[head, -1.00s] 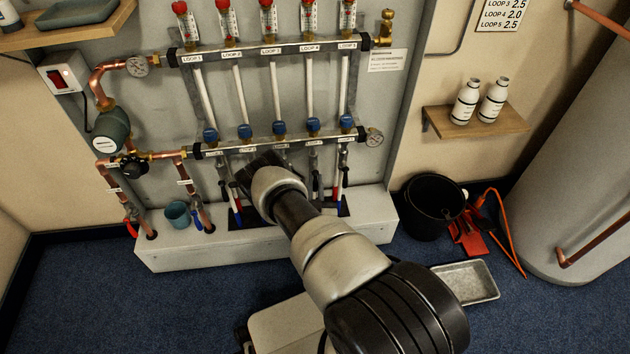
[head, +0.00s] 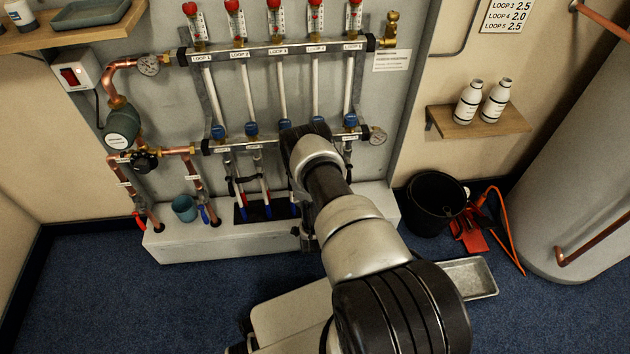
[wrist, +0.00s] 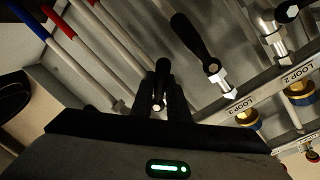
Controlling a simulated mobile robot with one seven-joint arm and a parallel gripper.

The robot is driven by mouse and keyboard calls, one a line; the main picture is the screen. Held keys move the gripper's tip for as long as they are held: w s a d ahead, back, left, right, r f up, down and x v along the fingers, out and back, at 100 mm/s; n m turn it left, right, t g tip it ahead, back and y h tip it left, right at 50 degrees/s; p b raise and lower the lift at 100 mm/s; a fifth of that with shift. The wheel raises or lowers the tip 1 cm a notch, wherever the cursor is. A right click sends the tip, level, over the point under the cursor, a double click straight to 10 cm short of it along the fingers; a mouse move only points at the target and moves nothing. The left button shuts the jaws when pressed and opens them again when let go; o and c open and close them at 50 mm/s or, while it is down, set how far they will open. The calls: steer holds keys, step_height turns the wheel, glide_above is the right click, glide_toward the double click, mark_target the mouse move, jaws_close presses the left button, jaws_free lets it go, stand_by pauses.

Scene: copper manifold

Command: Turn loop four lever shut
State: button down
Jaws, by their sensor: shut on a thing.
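In the wrist view my gripper (wrist: 162,100) is shut on a black lever handle (wrist: 162,68), which stands up between its two fingers. From the label order this looks like the loop four lever; its own label is hidden, and I cannot tell its exact angle. Another black lever (wrist: 196,38) sits on the neighbouring valve at right, apart from my gripper. A LOOP 2 label (wrist: 298,73) shows further right. In the head view my arm hides the gripper and the loop four valve under the lower manifold bar (head: 265,137).
Red and blue banded pipes (wrist: 62,50) run close by. The white boxed plinth (head: 190,240) is below the manifold, with a teal cup (head: 184,208) on it. A black bucket (head: 432,205), red tool (head: 470,235) and metal tray (head: 472,278) are on the floor at right.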

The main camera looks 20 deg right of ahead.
steer(key=m, duration=0.1)
steer(key=r+m, duration=0.1)
steer(key=m, duration=0.1)
steer(key=shift+w+a+r+y, duration=0.15)
steer(key=shift+a+y, duration=0.1)
steer(key=shift+y, duration=0.05)
steer(key=shift+w+a+r+m+y, duration=0.1)
steer(key=shift+r+m+y, duration=0.2)
steer(key=shift+m, duration=0.7)
steer(key=shift+a+r+m+y, duration=0.1)
steer(key=shift+r+m, duration=0.3)
steer(key=shift+m, duration=0.6)
steer(key=shift+r, duration=0.1)
steer(key=c, duration=1.7)
jaws_free()
steer(key=p+v, duration=0.4)
steer(key=v, duration=1.3)
steer(key=shift+s+d+p, duration=0.1)
steer(key=shift+s+p, duration=0.2)
steer(key=shift+p, duration=0.05)
